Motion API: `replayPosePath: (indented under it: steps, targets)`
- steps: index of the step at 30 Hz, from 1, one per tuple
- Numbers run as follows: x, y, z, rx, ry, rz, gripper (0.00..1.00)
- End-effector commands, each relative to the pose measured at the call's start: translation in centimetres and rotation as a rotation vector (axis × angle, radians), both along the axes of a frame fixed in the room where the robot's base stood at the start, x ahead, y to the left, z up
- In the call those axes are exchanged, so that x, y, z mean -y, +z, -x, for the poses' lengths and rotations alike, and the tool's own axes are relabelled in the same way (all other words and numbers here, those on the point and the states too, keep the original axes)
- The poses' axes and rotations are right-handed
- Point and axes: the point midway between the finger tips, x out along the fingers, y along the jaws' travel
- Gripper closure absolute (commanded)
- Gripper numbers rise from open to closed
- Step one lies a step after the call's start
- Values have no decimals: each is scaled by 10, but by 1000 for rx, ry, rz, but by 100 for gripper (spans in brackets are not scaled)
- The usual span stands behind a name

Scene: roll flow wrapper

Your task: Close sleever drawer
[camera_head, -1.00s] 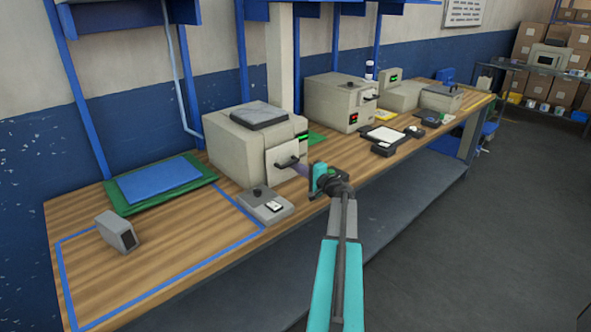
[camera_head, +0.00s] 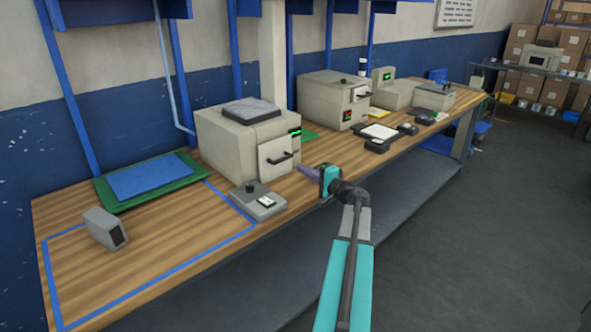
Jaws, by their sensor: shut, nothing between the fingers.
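A beige box machine (camera_head: 240,140) stands on the bench left of centre, with a pale front panel (camera_head: 276,150) and a dark bar handle (camera_head: 281,160). I take this panel as the sleever drawer front, but no label is legible. It looks close to flush with the machine's face; a small gap cannot be made out. My gripper (camera_head: 303,169) is shut and empty, its purple fingers pointing left toward the panel. It is just right of the handle and appears apart from it.
A grey control box (camera_head: 258,203) sits on the bench in front of the machine. A second beige machine (camera_head: 322,100) with a handle stands further right. A black-edged tray (camera_head: 379,133) lies beyond my gripper. A green mat (camera_head: 190,178) and grey block (camera_head: 104,229) lie left.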

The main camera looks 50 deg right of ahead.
Motion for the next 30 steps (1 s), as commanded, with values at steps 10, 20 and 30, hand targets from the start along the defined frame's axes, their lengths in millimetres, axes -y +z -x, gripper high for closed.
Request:
replayPosePath:
  steps: [10, 20, 30]
  targets:
    - [-9, -1, 46, -1, 1, 0, 100]
    - [-10, 0, 53, -1, 4, 0, 100]
    - [-10, -1, 52, -1, 5, 0, 100]
